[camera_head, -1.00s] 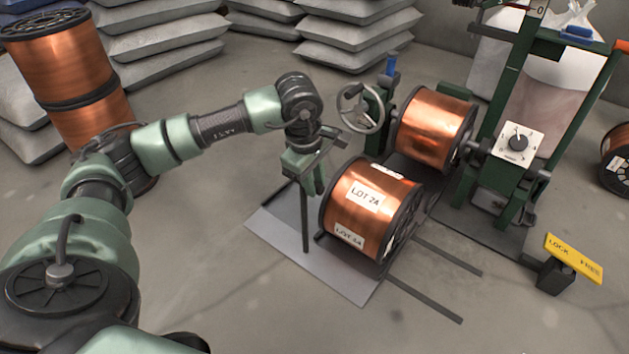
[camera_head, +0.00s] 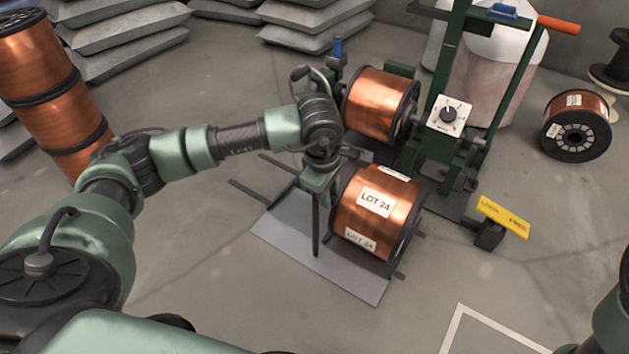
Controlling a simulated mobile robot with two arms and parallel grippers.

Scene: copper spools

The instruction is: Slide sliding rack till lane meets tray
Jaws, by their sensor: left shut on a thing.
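The sliding rack (camera_head: 280,236) is a low grey plate on dark floor rails, with a copper spool marked LOT 2A (camera_head: 376,200) lying on its side on it. A thin dark upright post (camera_head: 316,235) stands at the plate's left part. My left gripper (camera_head: 318,182) is shut on this post near its top, left of the spool; my wrist hides part of the grip. Behind, a second copper spool (camera_head: 381,102) sits in a green stand (camera_head: 432,140). I cannot tell which parts are the lane and tray. My right gripper is out of view.
Rails (camera_head: 249,193) reach out left of the plate, with a short end on the right. A yellow LOCK/FREE plate (camera_head: 503,217) stands to the right. Another spool (camera_head: 576,126) lies at far right. Stacked spools (camera_head: 52,85) and grey sacks are at back left.

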